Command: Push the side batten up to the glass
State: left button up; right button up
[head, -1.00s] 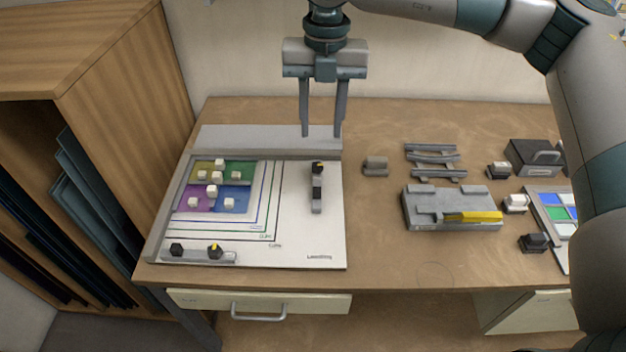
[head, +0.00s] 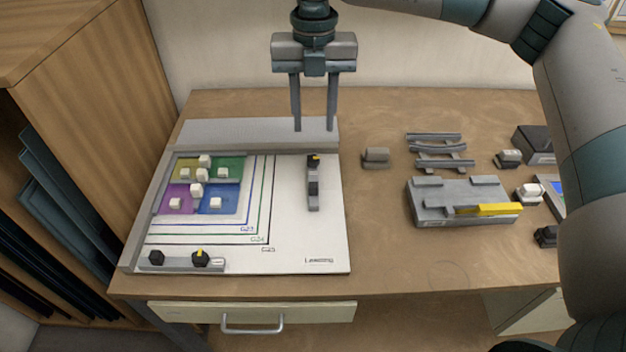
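The side batten (head: 313,198), a short grey bar with dark knobs, one with a yellow mark, lies front to back on the white board (head: 310,235). The glass (head: 222,200) is a group of yellow, green, purple and blue panes with small white blocks on top, in the board's far left corner. A wide bare strip with printed lines separates glass and batten. My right gripper (head: 314,130) points down near the batten's far end, over the board's back rail, its two fingers apart and nothing between them. My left gripper is out of view.
A front batten (head: 180,262) with two dark knobs lies along the board's near left edge. To the right are a grey block (head: 376,157), a rack of bars (head: 437,150) and a grey fixture with a yellow bar (head: 487,210). A wooden cabinet (head: 85,110) stands left.

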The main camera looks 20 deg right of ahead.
aim_at(314, 185)
notch_tip(314, 185, down, 16)
jog(key=p, duration=0.5)
jog(key=shift+f+p, duration=0.2)
jog(key=shift+p, duration=0.2)
jog(key=shift+f, duration=0.55)
jog(key=shift+c, duration=0.6)
grip_shut()
